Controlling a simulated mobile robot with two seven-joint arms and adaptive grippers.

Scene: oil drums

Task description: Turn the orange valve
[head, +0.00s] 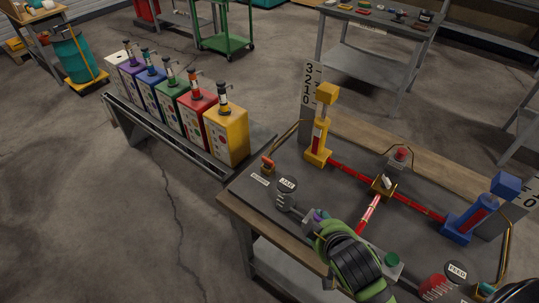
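A small orange-red handle (268,162) stands at the left edge of the workbench, beside a small label and a bent brass pipe; it looks like the orange valve. A brass-coloured fitting (380,188) with a pale top sits where the red pipes meet. A green and black arm part of mine (350,258) reaches over the bench's front edge, right of and nearer than the orange-red handle, apart from it. Its fingers cannot be made out. A dark shape at the bottom right corner is cut off, and I cannot tell whether it is my other arm.
On the workbench (240,204) stand a yellow cylinder (318,140), a blue cylinder (470,215), a dark labelled gauge (287,194) and a red one (445,281). A rack (150,137) of coloured cans stands left. A grey table (365,62) is behind. Open floor lies left.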

